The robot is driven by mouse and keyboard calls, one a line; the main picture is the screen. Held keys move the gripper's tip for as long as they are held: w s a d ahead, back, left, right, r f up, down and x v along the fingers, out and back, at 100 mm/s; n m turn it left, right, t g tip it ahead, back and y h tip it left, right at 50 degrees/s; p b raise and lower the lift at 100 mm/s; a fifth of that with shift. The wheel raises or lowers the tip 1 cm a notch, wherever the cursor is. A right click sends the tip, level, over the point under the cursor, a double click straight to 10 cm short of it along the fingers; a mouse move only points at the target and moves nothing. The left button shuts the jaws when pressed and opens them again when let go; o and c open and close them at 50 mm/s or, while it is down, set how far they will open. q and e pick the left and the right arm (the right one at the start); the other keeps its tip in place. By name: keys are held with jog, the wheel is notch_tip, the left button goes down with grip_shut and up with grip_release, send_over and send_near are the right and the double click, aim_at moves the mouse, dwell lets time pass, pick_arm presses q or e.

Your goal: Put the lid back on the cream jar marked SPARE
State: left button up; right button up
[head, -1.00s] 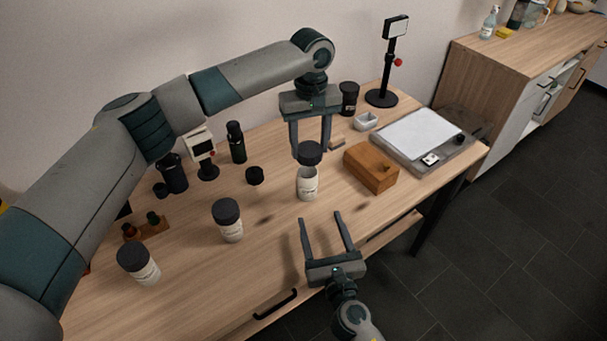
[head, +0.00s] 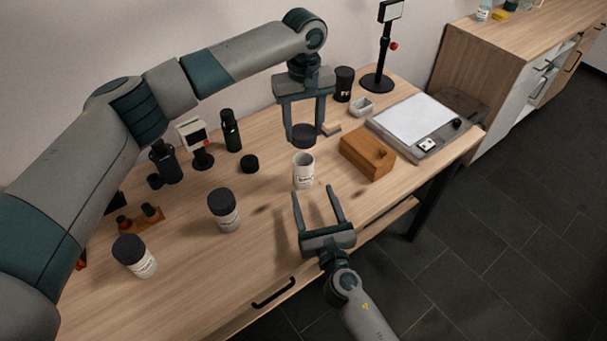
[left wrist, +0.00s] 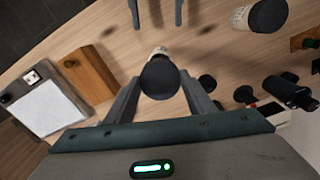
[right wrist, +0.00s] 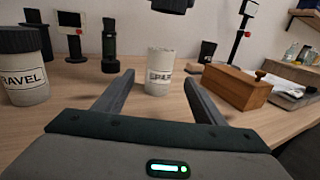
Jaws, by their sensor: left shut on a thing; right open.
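The open cream jar (head: 303,172) stands upright on the table, without a lid; its partly readable label in the right wrist view (right wrist: 158,76) looks like SPARE. My left gripper (head: 303,135) is shut on a black lid (head: 303,131) and holds it above the jar's mouth, with a gap between. In the left wrist view the lid (left wrist: 160,78) hides most of the jar (left wrist: 160,51). My right gripper (head: 314,192) is open and empty in front of the jar, its fingers pointing toward it. In the right wrist view the jar shows between and beyond the fingertips.
Two lidded jars (head: 224,211) (head: 134,257) stand to the left; the nearer-to-centre one reads TRAVEL in part (right wrist: 26,76). A wooden box (head: 367,154) sits right of the jar. A black disc (head: 250,163), dark bottles and a small display stand behind left.

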aim_at(306, 176)
jog(key=x, duration=0.9)
jog(key=shift+w, duration=0.15)
jog(key=c, duration=1.6)
pick_arm(q)
jog(key=shift+f, duration=2.55)
jog(key=shift+f, duration=0.1)
jog(key=shift+f, duration=0.8)
jog(key=shift+f, duration=0.55)
pick_arm(e)
grip_shut()
